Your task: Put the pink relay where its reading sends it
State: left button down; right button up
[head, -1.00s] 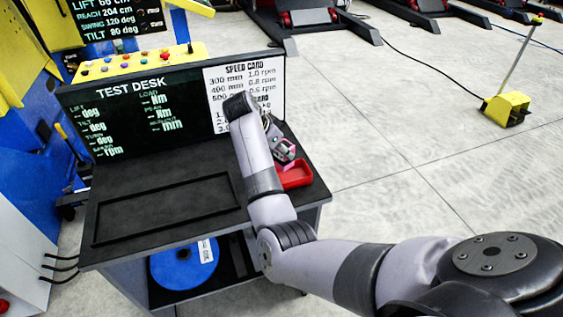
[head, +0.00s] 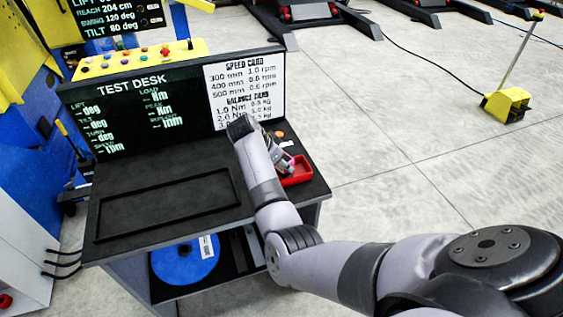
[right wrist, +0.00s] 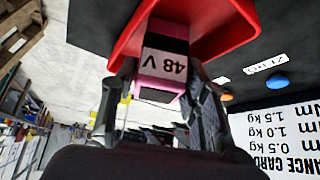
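The pink relay (right wrist: 160,92) shows in the right wrist view with a white label reading "48 V", upside down in that picture. My right gripper (right wrist: 164,70) has one finger on each side of it and is shut on it. The relay's far end is at the red tray (right wrist: 243,38), overlapping its inside; I cannot tell whether it touches the bottom. In the head view my right gripper (head: 285,164) is low over the red tray (head: 299,172) at the desk's right end, and the relay is mostly hidden there. My left gripper is out of view.
The test desk (head: 215,212) has an empty outlined recess (head: 165,205) on its left. Its display (head: 140,110) shows only dashes for values. A blue button (right wrist: 277,82), an orange button (right wrist: 227,97) and a "ZERO" label (right wrist: 266,64) are close to the tray.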

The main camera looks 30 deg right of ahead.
jog(key=o, duration=0.3)
jog(key=shift+o, duration=0.2)
jog(key=shift+r, duration=0.1)
jog(key=shift+a+r, duration=0.1)
jog(key=shift+r, duration=0.05)
jog(key=b+v, duration=0.2)
jog(key=v, duration=0.9)
jog(key=shift+a+r, duration=0.15)
jog(key=shift+r, duration=0.2)
